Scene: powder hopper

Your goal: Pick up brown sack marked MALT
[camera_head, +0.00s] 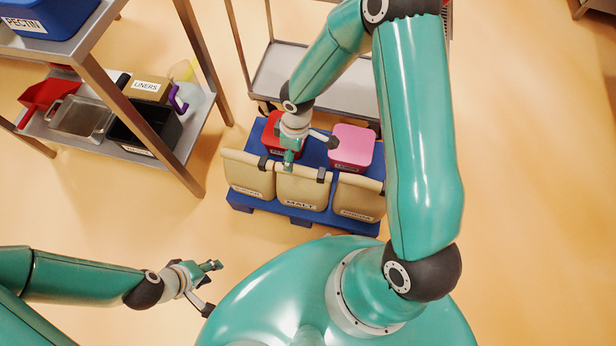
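The brown sack marked MALT (302,193) stands in the middle of a row of three similar tan sacks on a blue pallet (298,221). Its top is rolled, with a dark clip at the right end. My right gripper (311,153) is above and behind the top of this sack, with its fingers spread and nothing between them. One fingertip overlaps the sack's rolled top in the picture; I cannot tell whether it touches. My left gripper (209,287) is open and empty over the floor, at the lower left, well apart from the sacks.
Another tan sack stands at the left (249,180) and one at the right (357,203), close beside MALT. A red container (272,145) and a pink container (352,148) sit behind them. A metal cart (275,75) stands behind the pallet, a shelf rack (190,135) at left.

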